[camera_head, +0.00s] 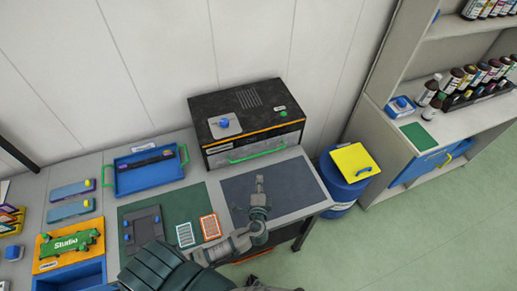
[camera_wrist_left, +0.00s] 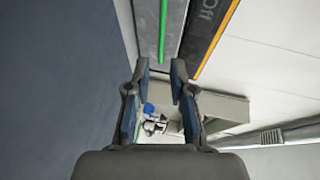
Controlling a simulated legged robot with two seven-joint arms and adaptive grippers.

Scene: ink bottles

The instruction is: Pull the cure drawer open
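The cure drawer (camera_head: 262,147) is the grey front of a black box with an orange edge line, standing at the back of the table against the wall. It looks shut. A green bar handle (camera_head: 257,152) runs across its front; in the left wrist view the handle (camera_wrist_left: 163,30) shows above the fingertips, apart from them. My left gripper (camera_head: 260,182) is over the dark blue mat in front of the drawer, short of the handle. In the left wrist view its fingers (camera_wrist_left: 160,72) are apart with nothing between them. My right gripper is not in view.
The dark mat (camera_head: 295,182) is bare around my gripper. A blue tray (camera_head: 130,178) with green handles stands left of the box. A blue drum (camera_head: 342,187) with a yellow pad (camera_head: 354,162) stands to the right. Bottles line the shelf (camera_head: 470,122) at far right.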

